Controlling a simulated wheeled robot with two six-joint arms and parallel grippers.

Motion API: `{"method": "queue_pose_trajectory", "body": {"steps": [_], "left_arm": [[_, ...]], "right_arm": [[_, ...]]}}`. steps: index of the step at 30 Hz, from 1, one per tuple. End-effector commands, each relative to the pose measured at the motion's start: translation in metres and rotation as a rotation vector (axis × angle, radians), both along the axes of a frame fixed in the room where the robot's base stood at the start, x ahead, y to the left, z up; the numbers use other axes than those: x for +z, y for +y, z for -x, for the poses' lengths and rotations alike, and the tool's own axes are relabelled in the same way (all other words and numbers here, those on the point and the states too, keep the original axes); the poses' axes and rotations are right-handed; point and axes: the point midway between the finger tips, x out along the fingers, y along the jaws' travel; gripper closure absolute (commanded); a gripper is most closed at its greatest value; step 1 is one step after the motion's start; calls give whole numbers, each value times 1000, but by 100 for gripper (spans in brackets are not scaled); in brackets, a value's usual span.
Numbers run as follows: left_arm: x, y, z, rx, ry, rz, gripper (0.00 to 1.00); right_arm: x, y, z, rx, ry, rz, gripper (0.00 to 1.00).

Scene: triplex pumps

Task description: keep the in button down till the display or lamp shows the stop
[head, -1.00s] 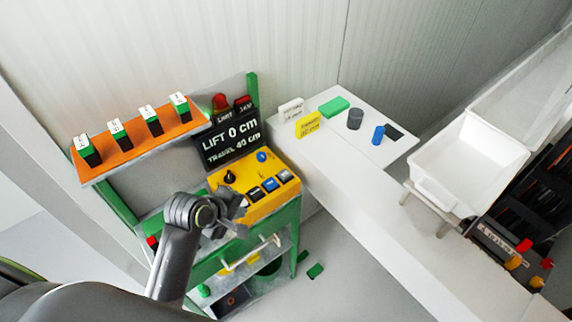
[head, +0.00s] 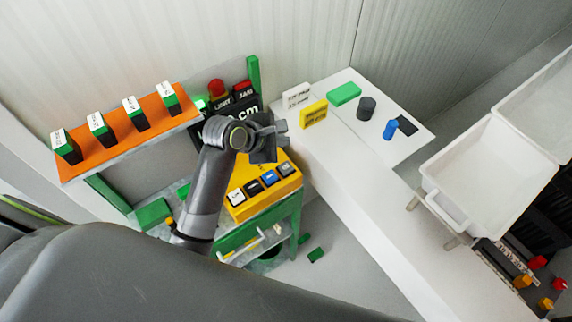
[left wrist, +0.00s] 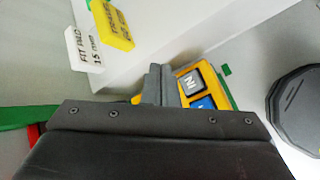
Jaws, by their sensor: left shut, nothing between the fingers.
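The yellow control box (head: 267,202) carries a row of buttons. The grey IN button (head: 285,170) is at the right end, beside a blue button (head: 270,178). In the left wrist view the IN button (left wrist: 190,81) shows just right of my fingers. My left gripper (head: 278,130) is shut and empty, above the back of the box; its fingers (left wrist: 156,84) appear apart from the button. The black display (head: 246,107) is mostly hidden behind my gripper, with only "cm" readable. A red dome lamp (head: 216,87) stands above the LIMIT label, and a red JAM lamp (head: 243,88) beside it.
An orange shelf (head: 105,158) with several green-and-black blocks is at left. A white table at right holds a yellow sign (head: 313,114), a green block (head: 344,93), a dark cylinder (head: 366,108) and a blue cylinder (head: 390,129). White bins (head: 470,180) stand further right.

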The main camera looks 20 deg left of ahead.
Motion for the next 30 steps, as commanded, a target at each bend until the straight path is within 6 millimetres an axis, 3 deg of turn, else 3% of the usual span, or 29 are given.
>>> {"method": "queue_pose_trajectory", "body": {"steps": [5, 11, 18, 30], "left_arm": [[-11, 0, 0, 0, 4, 1, 100], [-39, 0, 1, 0, 5, 0, 100], [-73, 0, 0, -1, 2, -1, 100], [-88, 0, 0, -1, 0, -1, 100]], "right_arm": [[0, 0, -6, 2, -8, 1, 64], [1, 0, -20, 6, -28, 1, 64], [-6, -1, -18, 5, -27, 1, 64], [-11, -1, -14, 4, -21, 1, 64]]}}
